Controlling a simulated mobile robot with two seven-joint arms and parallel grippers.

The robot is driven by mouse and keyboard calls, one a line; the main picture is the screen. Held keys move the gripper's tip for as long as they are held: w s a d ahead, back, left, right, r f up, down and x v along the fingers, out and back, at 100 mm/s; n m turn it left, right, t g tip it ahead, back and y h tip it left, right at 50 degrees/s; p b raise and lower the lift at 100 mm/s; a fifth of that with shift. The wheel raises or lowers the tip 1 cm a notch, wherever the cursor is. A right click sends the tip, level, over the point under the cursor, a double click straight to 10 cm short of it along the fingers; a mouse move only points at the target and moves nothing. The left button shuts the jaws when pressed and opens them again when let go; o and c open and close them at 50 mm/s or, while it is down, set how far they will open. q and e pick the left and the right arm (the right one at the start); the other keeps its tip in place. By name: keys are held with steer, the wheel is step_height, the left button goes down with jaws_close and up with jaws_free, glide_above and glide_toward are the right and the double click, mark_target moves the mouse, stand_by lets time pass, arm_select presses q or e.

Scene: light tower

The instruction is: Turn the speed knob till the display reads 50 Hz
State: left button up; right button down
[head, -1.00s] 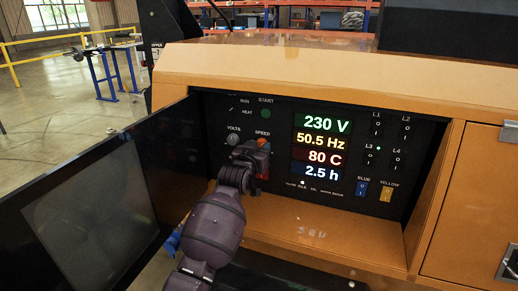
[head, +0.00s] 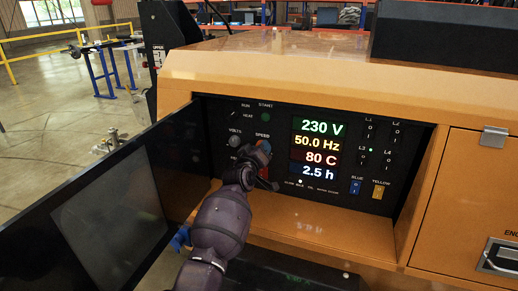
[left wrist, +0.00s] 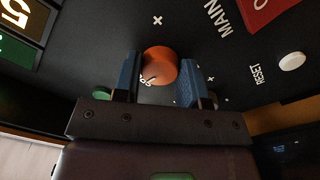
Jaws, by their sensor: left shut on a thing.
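The display (head: 318,148) on the black control panel reads 230 V, 50.0 Hz, 80 C and 2.5 h. The speed knob (left wrist: 160,66) is orange and round with a dark pointer line. In the left wrist view it sits between the two blue fingers of my left gripper (left wrist: 160,78), which is shut on it. In the head view my left gripper (head: 260,154) is at the panel just below the SPEED label, and it mostly hides the knob.
The panel sits recessed in an orange housing (head: 300,228). An open dark door (head: 105,205) stands at the left, near my left arm. The volts knob (head: 235,142) is just left of the gripper. Blue and yellow switches (head: 378,192) are at the lower right.

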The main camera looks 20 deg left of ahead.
arm_select(q)
steer(key=shift+n, duration=0.3)
steer(key=o, duration=0.9)
steer(key=s+p, duration=0.2)
steer(key=s, duration=0.8)
steer(key=shift+s+a, duration=0.15)
steer(key=shift+s, duration=0.25)
